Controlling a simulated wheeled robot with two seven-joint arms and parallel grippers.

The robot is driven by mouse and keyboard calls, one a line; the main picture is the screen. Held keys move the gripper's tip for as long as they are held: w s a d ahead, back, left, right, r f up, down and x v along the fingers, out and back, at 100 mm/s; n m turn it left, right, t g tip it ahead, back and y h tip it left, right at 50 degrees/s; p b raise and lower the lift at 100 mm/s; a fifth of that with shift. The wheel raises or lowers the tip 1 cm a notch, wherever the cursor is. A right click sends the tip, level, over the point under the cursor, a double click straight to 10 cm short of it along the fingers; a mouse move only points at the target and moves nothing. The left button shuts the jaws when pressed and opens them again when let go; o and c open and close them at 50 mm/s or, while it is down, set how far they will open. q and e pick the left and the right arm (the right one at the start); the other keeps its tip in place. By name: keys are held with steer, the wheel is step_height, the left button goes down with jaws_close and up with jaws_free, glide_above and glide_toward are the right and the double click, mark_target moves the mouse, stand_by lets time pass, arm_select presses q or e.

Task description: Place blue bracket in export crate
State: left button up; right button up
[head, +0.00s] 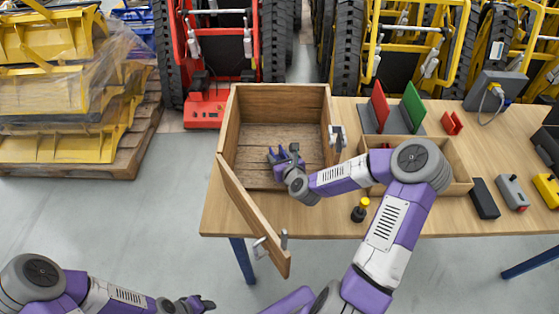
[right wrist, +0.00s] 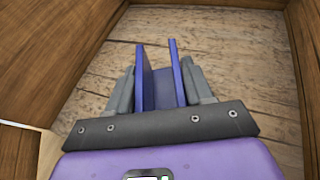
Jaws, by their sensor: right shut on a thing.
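The wooden crate (head: 229,125) stands on the left part of the table, its front flap (head: 250,215) swung open toward me. My right gripper (head: 285,158) reaches inside the crate. It is shut on the blue bracket (head: 273,154), which also shows between the fingers in the right wrist view (right wrist: 163,88). The bracket has two upright plates and is over the crate's wooden floor; I cannot tell whether it touches it. My left gripper (head: 203,303) is low at the bottom of the head view, away from the table, too small to judge its opening.
Right of the crate are a shallow wooden tray (head: 458,187), red (head: 379,105) and green (head: 413,105) brackets, and a small yellow-topped black object (head: 360,210) near the front edge. Grey, black and yellow boxes lie farther right. Tracked machines stand behind the table.

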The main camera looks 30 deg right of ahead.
steer(key=shift+f, duration=0.1)
steer(key=shift+f, duration=0.1)
steer(key=o, duration=1.3)
